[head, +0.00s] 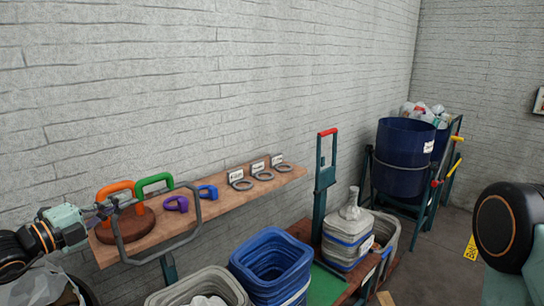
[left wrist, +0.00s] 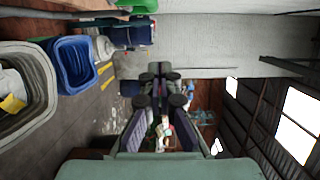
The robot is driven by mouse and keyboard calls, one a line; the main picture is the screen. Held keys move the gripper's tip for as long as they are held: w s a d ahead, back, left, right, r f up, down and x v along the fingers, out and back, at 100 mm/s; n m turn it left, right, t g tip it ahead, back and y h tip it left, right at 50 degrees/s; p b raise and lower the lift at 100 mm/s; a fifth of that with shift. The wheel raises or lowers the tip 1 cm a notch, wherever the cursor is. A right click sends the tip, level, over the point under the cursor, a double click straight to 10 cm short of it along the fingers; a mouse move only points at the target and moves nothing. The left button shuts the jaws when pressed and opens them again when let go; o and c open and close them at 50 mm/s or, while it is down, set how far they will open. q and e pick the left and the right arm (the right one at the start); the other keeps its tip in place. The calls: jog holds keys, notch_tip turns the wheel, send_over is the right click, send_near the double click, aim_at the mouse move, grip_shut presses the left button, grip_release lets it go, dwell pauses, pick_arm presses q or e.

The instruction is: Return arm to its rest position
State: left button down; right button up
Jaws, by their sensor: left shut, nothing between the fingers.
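My left arm comes in from the left edge of the head view. Its gripper (head: 106,210) is at the left end of a wooden shelf, close to a brown disc (head: 136,224) in the picture. I cannot tell if they touch. In the left wrist view the gripper (left wrist: 160,72) has its dark fingers together and nothing between them. My right gripper is out of view; only a dark round arm joint of mine shows at the right edge of the head view.
The shelf (head: 222,202) carries orange (head: 115,189), green (head: 153,183), purple (head: 176,204) and blue (head: 207,192) handle-shaped pieces and several grey rings. A grey looped frame (head: 158,258) crosses its front. Below are a blue bin (head: 270,262) and a grey bin (head: 196,287). A blue drum (head: 402,155) stands farther right.

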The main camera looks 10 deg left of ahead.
pick_arm(q)
jog(key=s+d+f+m+g+y+b, duration=0.2)
jog(key=s+d+f+m+g, duration=0.15)
jog(key=f+m, duration=0.65)
jog(key=s+d+f+m+g+y+b, duration=0.2)
jog(key=s+f+m+g+b, duration=0.15)
jog(key=f+m, duration=0.55)
jog(key=s+d+f+m+g+y+b, duration=0.1)
jog(key=s+d+f+m+g+y, duration=0.2)
jog(key=f+m, duration=0.7)
jog(key=s+d+f+m+g+b, duration=0.2)
jog(key=s+f+m, duration=0.4)
jog(key=s, duration=0.3)
jog(key=s+d+f+m+g+b, duration=0.2)
jog(key=s+d+f+m+b, duration=0.3)
jog(key=s+f, duration=0.4)
jog(key=s+d+f+m+g+b, duration=0.2)
jog(key=s+d+f+m+b, duration=0.2)
jog(key=s+f+m, duration=0.3)
jog(key=s+m, duration=0.1)
jog(key=s, duration=0.1)
jog(key=shift+s+d+f+m+b, duration=0.2)
jog(key=shift+s+m+b, duration=0.1)
jog(key=shift+s+b, duration=0.1)
